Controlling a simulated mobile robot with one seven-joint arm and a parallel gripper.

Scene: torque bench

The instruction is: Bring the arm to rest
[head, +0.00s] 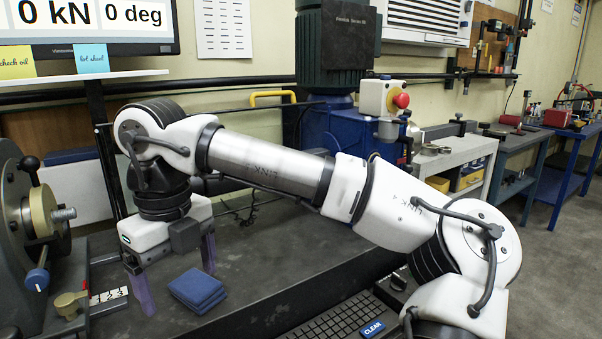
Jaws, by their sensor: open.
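My arm stretches from the lower right across the bench (285,285) to the left. My gripper (178,290) hangs at its end, pointing down over the bench top. I cannot tell whether the fingertips touch the bench.
A testing machine (35,225) with a knob and a brass valve (70,303) stands close on the left. A keyboard (335,320) lies at the front right. A monitor (90,25) and a blue motor unit (345,130) stand behind. Floor at right is clear.

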